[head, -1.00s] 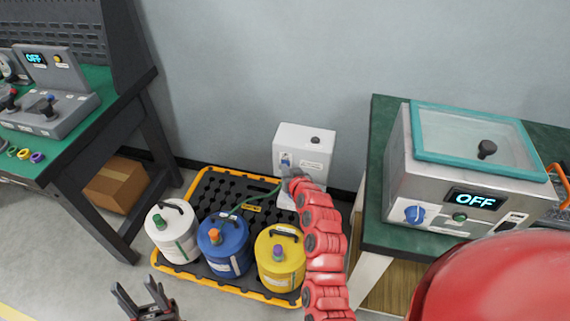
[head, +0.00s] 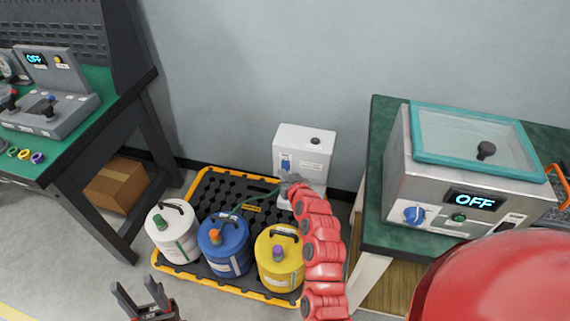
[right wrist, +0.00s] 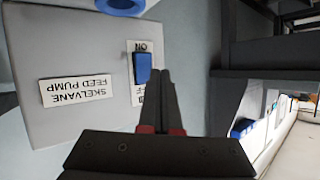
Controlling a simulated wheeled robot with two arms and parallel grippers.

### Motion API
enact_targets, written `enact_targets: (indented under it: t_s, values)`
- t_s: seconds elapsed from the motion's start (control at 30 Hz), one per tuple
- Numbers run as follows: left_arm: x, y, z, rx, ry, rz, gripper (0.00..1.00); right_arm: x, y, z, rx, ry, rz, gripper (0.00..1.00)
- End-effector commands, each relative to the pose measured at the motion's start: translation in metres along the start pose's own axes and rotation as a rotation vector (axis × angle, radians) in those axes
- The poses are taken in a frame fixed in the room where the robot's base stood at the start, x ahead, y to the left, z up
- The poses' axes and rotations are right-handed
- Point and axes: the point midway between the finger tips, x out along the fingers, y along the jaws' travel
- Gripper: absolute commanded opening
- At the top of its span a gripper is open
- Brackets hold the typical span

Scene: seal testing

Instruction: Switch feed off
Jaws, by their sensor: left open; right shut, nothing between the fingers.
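The white feed pump box (head: 318,145) stands at the back of the spill pallet, by the wall. Its blue switch (head: 286,162) is on the front, and shows close up and upside down in the right wrist view (right wrist: 143,68). An "ON" label is at one end of the switch; the lettering at the other end is partly hidden by my fingers. I cannot tell which way the switch is tipped. My right gripper (right wrist: 159,73) is shut and empty, its tips beside the switch; contact is unclear. My left gripper (head: 134,286) is open and empty at the lower left.
White (head: 172,240), blue (head: 228,262) and yellow (head: 281,272) canisters stand on the black pallet with a yellow rim (head: 200,285). A green hose (head: 255,193) runs towards the pump. A steel tester (head: 455,180) reading "OFF" sits on the right bench; a control console (head: 50,115) is at left.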

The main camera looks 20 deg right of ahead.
Motion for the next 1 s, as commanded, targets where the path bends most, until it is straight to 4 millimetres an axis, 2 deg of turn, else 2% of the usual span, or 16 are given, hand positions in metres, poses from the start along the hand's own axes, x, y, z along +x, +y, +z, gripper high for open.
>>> enact_targets:
  t_s: [0.5, 1.0]
  values:
    - [0.014, -0.001, -0.002, 0.0, 0.0, 0.0, 0.5, -0.032, -0.024, 0.023, 0.001, -0.001, 0.0, 0.0]
    - [0.013, -0.001, -0.002, 0.0, 0.0, 0.0, 0.5, -0.032, -0.023, 0.023, 0.0, 0.004, 0.002, 0.0]
